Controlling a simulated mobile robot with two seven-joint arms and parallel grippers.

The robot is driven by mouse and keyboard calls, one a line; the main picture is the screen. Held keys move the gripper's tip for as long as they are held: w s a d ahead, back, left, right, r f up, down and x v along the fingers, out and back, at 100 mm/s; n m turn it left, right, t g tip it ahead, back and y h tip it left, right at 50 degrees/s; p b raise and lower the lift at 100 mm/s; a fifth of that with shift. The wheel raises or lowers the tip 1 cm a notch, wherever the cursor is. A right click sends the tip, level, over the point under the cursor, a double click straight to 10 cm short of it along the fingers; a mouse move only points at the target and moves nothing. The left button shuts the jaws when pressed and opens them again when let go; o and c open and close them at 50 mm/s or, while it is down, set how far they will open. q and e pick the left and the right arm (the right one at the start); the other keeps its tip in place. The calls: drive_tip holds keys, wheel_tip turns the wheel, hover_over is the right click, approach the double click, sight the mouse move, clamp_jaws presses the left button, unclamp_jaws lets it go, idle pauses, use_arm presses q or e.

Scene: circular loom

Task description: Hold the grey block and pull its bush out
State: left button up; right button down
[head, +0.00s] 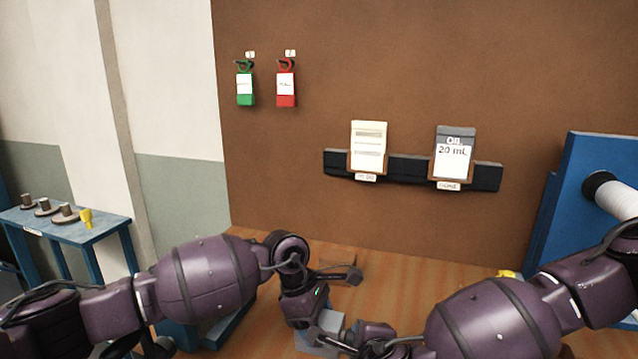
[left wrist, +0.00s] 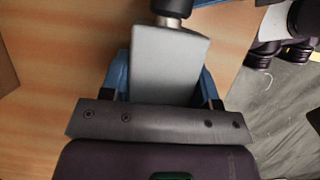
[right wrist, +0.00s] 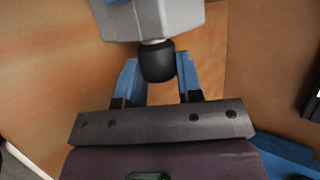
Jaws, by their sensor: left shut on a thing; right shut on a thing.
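The grey block (head: 318,345) is low in the head view, between my two arms. In the left wrist view my left gripper (left wrist: 164,80) is shut on the grey block (left wrist: 168,62), one blue finger on each side. The bush (right wrist: 158,62) has a dark round head and a short pale metal collar against the block. My right gripper (right wrist: 158,74) is shut on that dark head, its blue fingers on either side. The bush also shows at the top of the left wrist view (left wrist: 172,7). How deep it sits inside the block is hidden.
A wooden bench top lies under the arms. A brown board stands behind, with green (head: 245,88) and red (head: 286,88) tags and two cards on a dark rail (head: 408,168). A blue machine (head: 590,165) stands at right, a blue side table (head: 105,228) at left.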

drive_tip(key=shift+s+d, duration=0.1)
drive_tip(key=shift+d, duration=0.2)
drive_tip(key=shift+s+d+r, duration=0.1)
drive_tip(key=shift+s+d, duration=0.2)
drive_tip(key=shift+d, duration=0.5)
drive_tip(key=shift+s+d, duration=0.25)
drive_tip(key=shift+d, duration=0.5)
wheel_tip(320, 180, up, 8)
drive_tip(key=shift+f, duration=0.2)
wheel_tip(320, 180, up, 8)
idle(1.1)
idle(0.4)
use_arm(q)
drive_tip(key=o, duration=1.3)
